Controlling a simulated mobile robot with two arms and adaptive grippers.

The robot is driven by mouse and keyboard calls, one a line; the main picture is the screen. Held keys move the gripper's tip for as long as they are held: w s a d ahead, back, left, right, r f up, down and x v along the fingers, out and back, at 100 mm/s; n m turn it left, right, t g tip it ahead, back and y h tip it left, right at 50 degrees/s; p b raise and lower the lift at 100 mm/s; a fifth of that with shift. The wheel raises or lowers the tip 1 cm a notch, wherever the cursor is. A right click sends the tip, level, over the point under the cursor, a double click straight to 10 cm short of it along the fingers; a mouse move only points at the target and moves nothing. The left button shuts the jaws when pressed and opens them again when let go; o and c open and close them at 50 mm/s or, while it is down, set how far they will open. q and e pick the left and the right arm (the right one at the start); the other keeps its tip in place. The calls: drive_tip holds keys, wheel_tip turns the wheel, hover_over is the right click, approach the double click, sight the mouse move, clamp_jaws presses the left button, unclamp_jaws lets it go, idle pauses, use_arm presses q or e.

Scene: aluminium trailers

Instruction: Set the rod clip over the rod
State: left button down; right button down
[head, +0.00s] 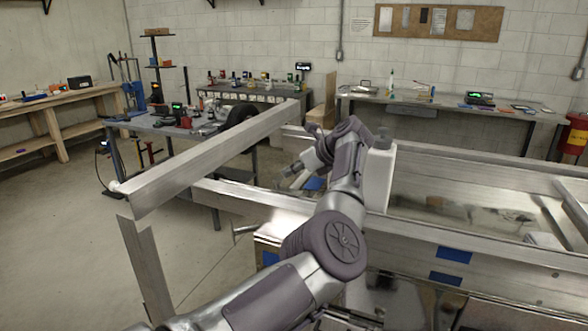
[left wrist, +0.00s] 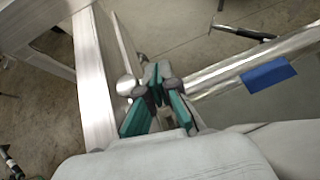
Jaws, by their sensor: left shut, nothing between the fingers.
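My left gripper (head: 290,178) hangs over the corner of the aluminium trailer frame at the end of my bent left arm. In the left wrist view its teal-padded fingers (left wrist: 157,82) are shut and empty, between two metal beams. A small round silver piece (left wrist: 126,85) shows just left of the fingers; I cannot tell whether it is part of the rod or the clip. A thin dark bar with a pale end (left wrist: 240,32) sticks out beyond the right beam. I cannot make out the rod clip for certain. My right gripper is not in view.
A raised aluminium beam (head: 215,150) crosses left of my arm, and the trailer's side rail (head: 420,232) runs right, with blue tape (head: 447,278). A cluttered work table (head: 160,122) stands behind the frame. Open floor (head: 60,230) lies to the left.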

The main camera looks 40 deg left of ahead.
use_arm(q)
drive_tip(key=shift+s+a+n+g+p, duration=0.3)
drive_tip(key=shift+n+g, duration=0.1)
drive_tip(key=shift+n, duration=0.1)
drive_tip(key=shift+d, duration=0.1)
idle(0.3)
drive_tip(key=v, duration=0.7)
drive_tip(key=shift+d+r, duration=0.15)
drive_tip(key=shift+w, duration=0.15)
drive_tip(key=shift+r, duration=0.1)
